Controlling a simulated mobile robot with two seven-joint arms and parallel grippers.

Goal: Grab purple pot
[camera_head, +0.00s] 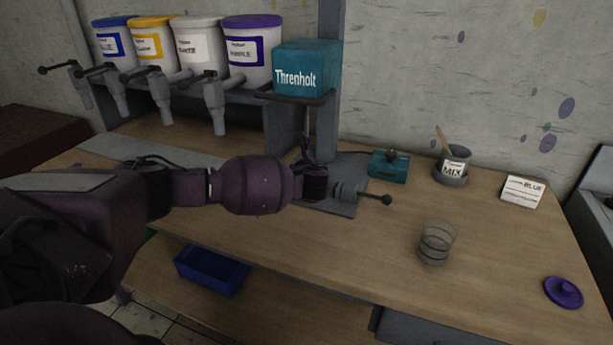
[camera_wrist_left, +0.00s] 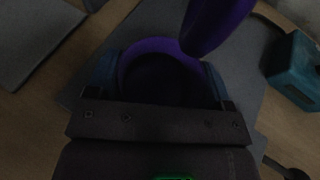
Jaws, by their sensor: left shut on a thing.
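The purple pot shows in the left wrist view as a round purple rim (camera_wrist_left: 160,46) around a dark inside. My left gripper (camera_wrist_left: 160,75) is shut on it, with one teal fingertip on each side of the rim. In the head view my left gripper (camera_head: 312,172) is over the grey plate below the teal Threnholt box; my own arm hides most of the pot there. A purple piece (camera_wrist_left: 218,20) rises beside the rim in the wrist view; I cannot tell what it is. A purple lid (camera_head: 563,292) lies on the table at the right. My right gripper is not in view.
Paint tanks, including one with a purple lid (camera_head: 252,52), and the Threnholt box (camera_head: 306,68) stand on the rack. A teal block (camera_head: 389,167), a MIX pot (camera_head: 453,166), a clear cup (camera_head: 436,243) and a BLUE card (camera_head: 522,191) are on the table (camera_head: 500,270).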

